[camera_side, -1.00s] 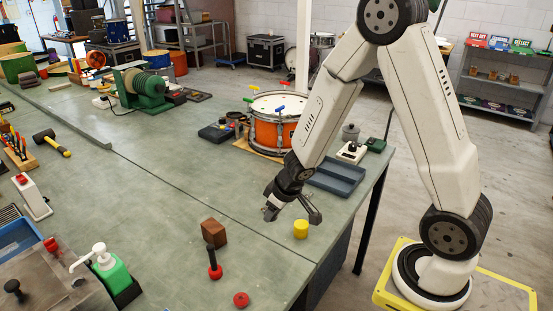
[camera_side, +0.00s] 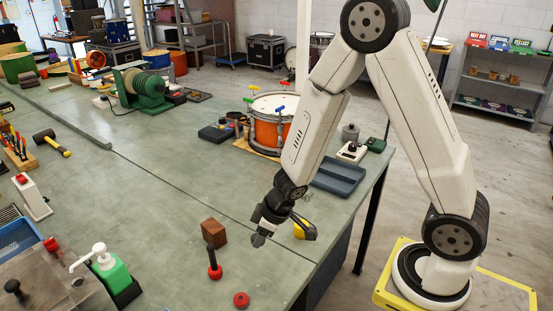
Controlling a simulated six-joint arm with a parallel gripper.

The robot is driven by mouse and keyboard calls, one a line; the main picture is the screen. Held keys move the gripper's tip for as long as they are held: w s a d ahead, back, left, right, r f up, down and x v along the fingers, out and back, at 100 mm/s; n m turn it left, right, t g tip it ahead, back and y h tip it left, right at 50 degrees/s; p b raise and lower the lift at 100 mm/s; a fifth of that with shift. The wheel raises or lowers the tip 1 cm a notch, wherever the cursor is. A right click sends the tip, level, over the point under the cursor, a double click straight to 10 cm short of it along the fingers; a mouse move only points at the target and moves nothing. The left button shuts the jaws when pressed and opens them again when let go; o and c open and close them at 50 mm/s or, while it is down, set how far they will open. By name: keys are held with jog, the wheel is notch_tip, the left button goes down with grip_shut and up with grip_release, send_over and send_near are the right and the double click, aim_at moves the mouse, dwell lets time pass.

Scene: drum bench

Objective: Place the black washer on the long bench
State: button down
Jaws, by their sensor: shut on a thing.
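My gripper (camera_side: 262,238) points down over the right part of the grey-green bench top (camera_side: 150,205), left of the yellow cylinder and right of the brown block. It is shut on a small dark thing at its tip, which fits the black washer, but its outline blends with the dark fingers. I see no other black washer lying on the bench. The tip looks low over the top; I cannot tell whether it touches.
A brown block (camera_side: 214,232), a black-handled tool with a red base (camera_side: 214,262) and a red knob (camera_side: 241,299) stand close by. A yellow cylinder (camera_side: 299,231) is partly hidden behind my gripper. A drum (camera_side: 270,125) and blue tray (camera_side: 338,177) stand behind. The bench's middle is clear.

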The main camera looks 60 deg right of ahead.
aim_at(257, 260)
jog(key=shift+f, duration=1.45)
jog(key=shift+f, duration=0.1)
jog(key=shift+f, duration=1.9)
jog(key=shift+f, duration=0.1)
jog(key=shift+c, duration=1.2)
grip_release()
jog(key=v, duration=0.7)
jog(key=shift+s+r, duration=0.15)
jog(key=shift+r, duration=0.2)
